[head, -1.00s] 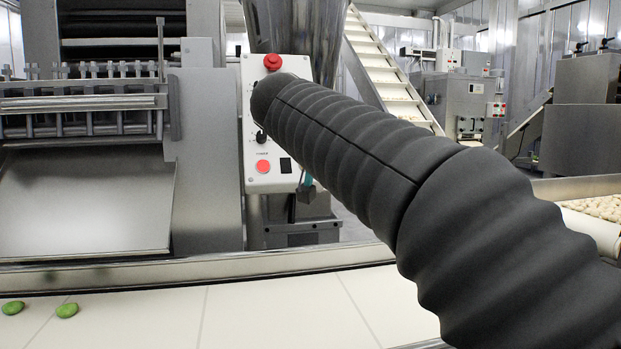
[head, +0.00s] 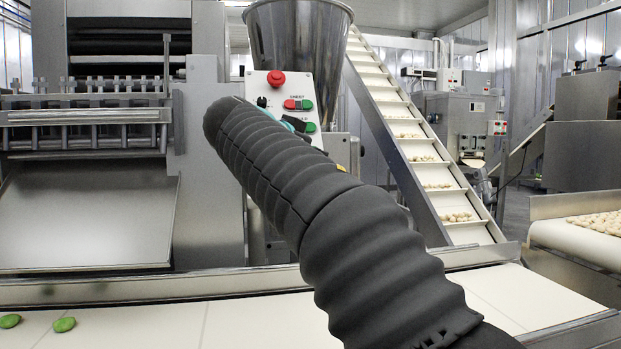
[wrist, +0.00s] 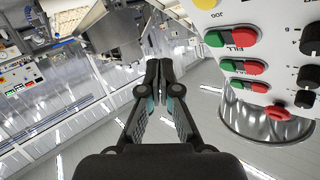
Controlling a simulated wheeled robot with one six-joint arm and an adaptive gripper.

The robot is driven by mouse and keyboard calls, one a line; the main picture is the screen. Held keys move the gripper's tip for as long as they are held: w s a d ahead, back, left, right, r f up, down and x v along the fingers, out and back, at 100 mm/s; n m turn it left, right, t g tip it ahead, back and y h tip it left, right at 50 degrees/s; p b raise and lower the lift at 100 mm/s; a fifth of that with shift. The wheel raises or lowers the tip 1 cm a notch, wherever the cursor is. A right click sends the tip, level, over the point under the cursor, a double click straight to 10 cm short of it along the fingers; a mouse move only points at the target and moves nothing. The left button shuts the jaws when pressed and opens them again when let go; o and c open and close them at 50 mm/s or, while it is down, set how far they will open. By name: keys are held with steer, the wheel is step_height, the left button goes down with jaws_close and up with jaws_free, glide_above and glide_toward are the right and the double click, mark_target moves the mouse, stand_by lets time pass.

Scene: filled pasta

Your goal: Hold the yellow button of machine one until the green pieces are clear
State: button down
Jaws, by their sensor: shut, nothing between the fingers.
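The control panel (head: 259,85) of the machine stands left of centre in the head view, partly hidden by my arm. A yellow spot (head: 341,167), apparently the yellow button, peeks out beside my arm. In the wrist view a yellow button (wrist: 176,3) is cut by the top edge, near the word JOG. My gripper (wrist: 158,65) is shut and empty, with its tips left of the panel face and apart from the yellow button. In the head view it is mostly hidden behind my arm. Two green pieces (head: 10,321) (head: 64,324) lie on the white belt (head: 250,325) at lower left.
The panel also has a red mushroom button (head: 276,78), red and green button pairs (wrist: 243,38), and black knobs (wrist: 310,75). A steel hopper (head: 298,35) stands behind it. An inclined conveyor (head: 405,130) carries pale pieces. A steel chute (head: 85,215) is at left.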

steer(key=w+a+f, duration=0.1)
steer(key=w+f, duration=0.2)
steer(key=w, duration=0.2)
steer(key=shift+w+a+f+p, duration=0.35)
steer(key=shift+f+p, duration=0.05)
steer(key=shift+p, duration=0.05)
steer(key=shift+w+f, duration=0.1)
steer(key=shift+w, duration=0.05)
stand_by(1.1)
steer(key=shift+w+f, duration=0.1)
steer(key=shift+w, duration=0.1)
steer(key=shift+w+a+f, duration=0.15)
steer(key=shift+w+f, duration=0.1)
steer(key=shift+w, duration=0.1)
stand_by(0.8)
steer(key=shift+s, duration=0.1)
stand_by(3.3)
steer(key=shift+s+d+r+b, duration=0.2)
steer(key=shift+s+r+b, duration=0.2)
steer(key=shift+s, duration=0.2)
steer(key=shift+r, duration=0.1)
